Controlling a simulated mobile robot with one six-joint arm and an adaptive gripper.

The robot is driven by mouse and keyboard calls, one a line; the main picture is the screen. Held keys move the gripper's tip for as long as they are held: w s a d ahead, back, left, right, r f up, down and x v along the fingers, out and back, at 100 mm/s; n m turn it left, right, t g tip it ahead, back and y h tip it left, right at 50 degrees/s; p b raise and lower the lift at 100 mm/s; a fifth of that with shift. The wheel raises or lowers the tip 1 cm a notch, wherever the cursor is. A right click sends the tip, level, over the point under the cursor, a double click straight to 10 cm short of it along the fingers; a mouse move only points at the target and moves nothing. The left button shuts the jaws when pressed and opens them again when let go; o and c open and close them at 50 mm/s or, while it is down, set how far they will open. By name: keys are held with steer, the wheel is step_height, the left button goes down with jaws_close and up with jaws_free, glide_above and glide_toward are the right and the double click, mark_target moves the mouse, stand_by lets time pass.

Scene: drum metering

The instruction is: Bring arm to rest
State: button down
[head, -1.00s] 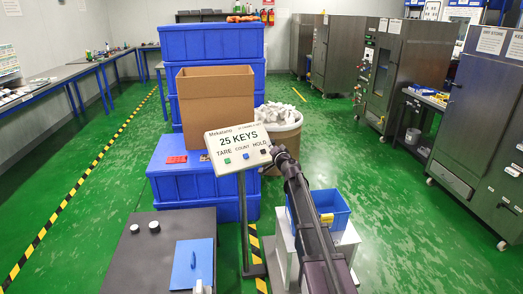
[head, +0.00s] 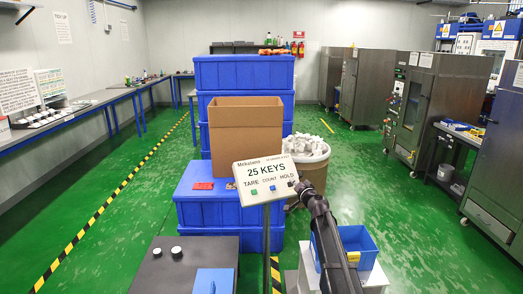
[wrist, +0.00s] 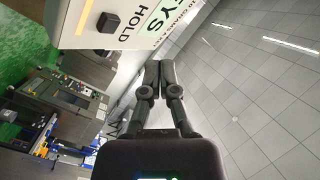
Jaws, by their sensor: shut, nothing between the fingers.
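My gripper (wrist: 160,75) is shut with nothing between its fingers, pointing up beside the counter display in the wrist view. In the head view my arm reaches up from the lower right, its end just at the right edge of the display. The counter display (head: 264,176) stands on a post and reads "25 KEYS", with TARE, COUNT and HOLD labels. Its HOLD button (wrist: 108,22) is dark and shows close to the fingers in the wrist view; I cannot tell whether they touch the panel.
A blue bin (head: 357,243) sits on a white stand behind my arm. An open cardboard box (head: 246,130) stands on blue crates (head: 195,215). A drum (head: 312,175) holds white pieces. A dark table (head: 165,268) is at front left. Green floor (head: 130,200) is clear at left.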

steer(key=s+a+f+n+g+p, duration=0.2)
steer(key=s+g, duration=0.1)
steer(key=s, duration=0.4)
steer(key=s+a+f+n+g+y+p, duration=0.1)
steer(key=s+a+f+n+g, duration=0.15)
steer(key=s, duration=0.45)
steer(key=s+a+f+n+g+p, duration=0.1)
steer(key=s+a+n+g+p, duration=0.2)
steer(key=s, duration=0.4)
steer(key=s+d+f+g+h+p, duration=0.1)
steer(key=s+d+g+h, duration=0.2)
steer(key=s, duration=0.7)
steer(key=s+d+f+m+g+h+p, duration=0.1)
steer(key=s+d+g, duration=0.4)
steer(key=s, duration=0.5)
steer(key=h+p, duration=0.1)
steer(key=h, duration=0.1)
steer(key=shift+s+d+f+h, duration=0.15)
steer(key=shift+s+f+h, duration=0.2)
steer(key=shift+f+h, duration=0.05)
steer(key=shift+m, duration=0.25)
